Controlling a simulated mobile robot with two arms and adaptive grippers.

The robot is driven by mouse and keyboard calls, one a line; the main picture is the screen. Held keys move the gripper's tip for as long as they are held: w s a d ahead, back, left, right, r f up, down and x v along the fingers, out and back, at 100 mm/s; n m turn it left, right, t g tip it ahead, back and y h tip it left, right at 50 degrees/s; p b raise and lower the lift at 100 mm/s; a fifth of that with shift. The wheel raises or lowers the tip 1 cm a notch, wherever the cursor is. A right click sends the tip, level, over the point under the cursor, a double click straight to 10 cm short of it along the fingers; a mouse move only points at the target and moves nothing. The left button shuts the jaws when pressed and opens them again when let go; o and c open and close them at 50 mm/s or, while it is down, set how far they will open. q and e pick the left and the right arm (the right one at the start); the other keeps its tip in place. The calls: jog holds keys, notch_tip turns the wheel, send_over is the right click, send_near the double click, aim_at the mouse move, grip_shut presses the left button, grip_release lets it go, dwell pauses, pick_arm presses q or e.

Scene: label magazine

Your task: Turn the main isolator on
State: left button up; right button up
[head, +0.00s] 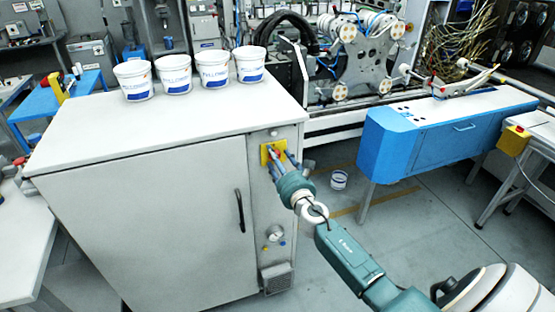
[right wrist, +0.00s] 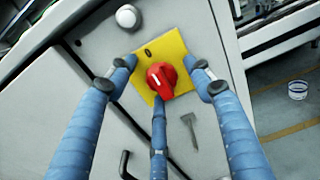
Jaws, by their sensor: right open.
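The main isolator is a red rotary knob (right wrist: 161,79) on a yellow plate (right wrist: 176,47), set in the front panel of a grey cabinet. The plate also shows in the head view (head: 266,152), partly hidden by my fingers. My right gripper (right wrist: 160,88) is open, with blue fingers to the left, right and below the knob. The lower finger's tip is close to the knob; I cannot tell if it touches. My left gripper is not in view.
The grey cabinet (head: 150,205) has a door with a black handle (head: 239,210). Several white buckets (head: 213,70) stand on top. A round gauge (head: 274,233) and a vent (head: 277,279) are below the isolator. A blue-sided machine table (head: 400,140) and a floor bucket (head: 339,180) are to the right.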

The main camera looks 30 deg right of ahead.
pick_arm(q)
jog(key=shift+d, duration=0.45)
pick_arm(e)
jog(key=c, duration=1.2)
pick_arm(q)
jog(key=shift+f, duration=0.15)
pick_arm(e)
jog(key=shift+o, duration=0.2)
jog(key=shift+r+m, duration=0.1)
jog(key=shift+m, duration=0.3)
jog(key=m+b, duration=0.1)
jog(key=m, duration=0.2)
jog(key=shift+d+m, duration=0.15)
jog(key=shift+m, duration=0.25)
jog(key=m+b, duration=0.1)
jog(key=m, duration=0.3)
jog(key=shift+d+m, duration=0.1)
jog(key=shift+m, duration=0.2)
jog(key=m, duration=0.4)
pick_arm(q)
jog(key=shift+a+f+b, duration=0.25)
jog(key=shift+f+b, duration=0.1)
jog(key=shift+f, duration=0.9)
pick_arm(e)
jog(key=m, duration=0.4)
jog(key=shift+m, duration=0.3)
